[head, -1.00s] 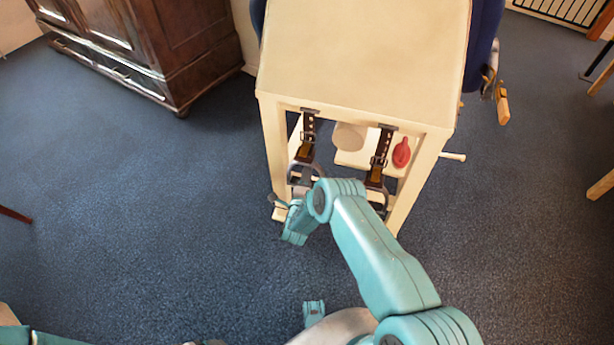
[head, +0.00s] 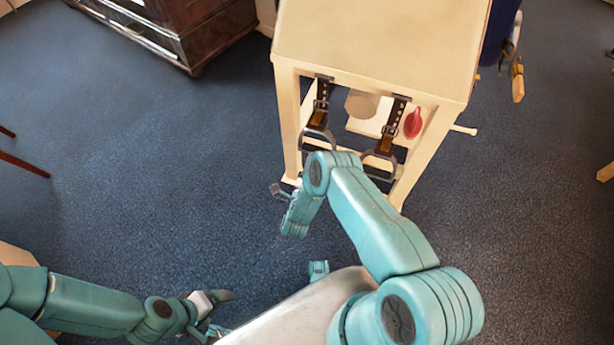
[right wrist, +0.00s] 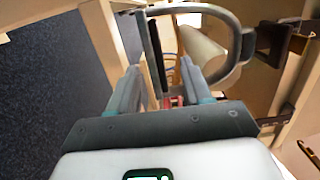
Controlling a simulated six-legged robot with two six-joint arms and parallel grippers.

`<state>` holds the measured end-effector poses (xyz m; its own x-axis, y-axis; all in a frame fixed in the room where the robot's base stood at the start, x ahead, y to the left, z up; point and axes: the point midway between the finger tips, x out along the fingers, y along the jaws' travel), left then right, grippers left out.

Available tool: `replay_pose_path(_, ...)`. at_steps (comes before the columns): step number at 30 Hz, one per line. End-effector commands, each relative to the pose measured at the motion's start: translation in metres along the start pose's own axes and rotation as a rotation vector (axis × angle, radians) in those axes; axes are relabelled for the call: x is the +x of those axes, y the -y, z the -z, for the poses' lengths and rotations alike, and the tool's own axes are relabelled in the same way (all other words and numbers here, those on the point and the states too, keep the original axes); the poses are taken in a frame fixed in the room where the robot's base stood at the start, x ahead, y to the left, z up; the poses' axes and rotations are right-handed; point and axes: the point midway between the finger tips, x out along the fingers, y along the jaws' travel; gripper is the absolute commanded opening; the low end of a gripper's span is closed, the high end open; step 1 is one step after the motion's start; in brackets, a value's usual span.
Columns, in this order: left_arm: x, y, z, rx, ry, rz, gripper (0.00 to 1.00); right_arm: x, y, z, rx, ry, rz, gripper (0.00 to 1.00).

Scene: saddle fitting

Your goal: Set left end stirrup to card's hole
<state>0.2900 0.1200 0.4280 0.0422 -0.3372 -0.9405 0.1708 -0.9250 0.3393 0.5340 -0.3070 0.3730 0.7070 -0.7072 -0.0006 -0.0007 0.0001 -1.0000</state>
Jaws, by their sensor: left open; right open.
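Two metal stirrups hang on brown straps at the near end of the cream stand: the left stirrup (head: 318,138) and the right stirrup (head: 380,167). In the right wrist view a grey stirrup (right wrist: 237,45) lies close ahead. Its dark tread bar shows between my fingers, and its arch curves past the right finger. My right gripper (right wrist: 165,78) is open; I cannot tell whether it touches the stirrup. In the head view, my right gripper (head: 277,190) is partly hidden by its arm. My left gripper (head: 222,312) is open and empty at lower left. I cannot make out a card.
The cream stand (head: 380,40) has a shelf with a pale cylinder (head: 361,103) and a red item (head: 413,122). A handle rod (head: 463,129) sticks out at its right. A dark wooden cabinet (head: 200,30) stands at upper left.

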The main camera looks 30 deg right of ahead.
Motion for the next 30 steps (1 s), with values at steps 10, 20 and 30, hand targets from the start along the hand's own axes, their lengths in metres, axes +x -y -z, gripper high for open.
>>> replay_pose_path(10, -0.015, -0.006, 0.000, 0.000, 0.000, 0.000, 0.81, -0.061, 0.001, 0.000, 0.000, 0.002, -0.001, 0.49)
replay_pose_path(20, -0.015, -0.006, 0.000, 0.000, 0.000, 0.000, 0.81, -0.067, 0.000, 0.000, 0.000, 0.000, 0.001, 0.49)
replay_pose_path(30, -0.015, -0.006, 0.000, 0.000, 0.000, 0.000, 0.81, -0.067, 0.000, 0.000, 0.000, 0.000, 0.001, 0.49)
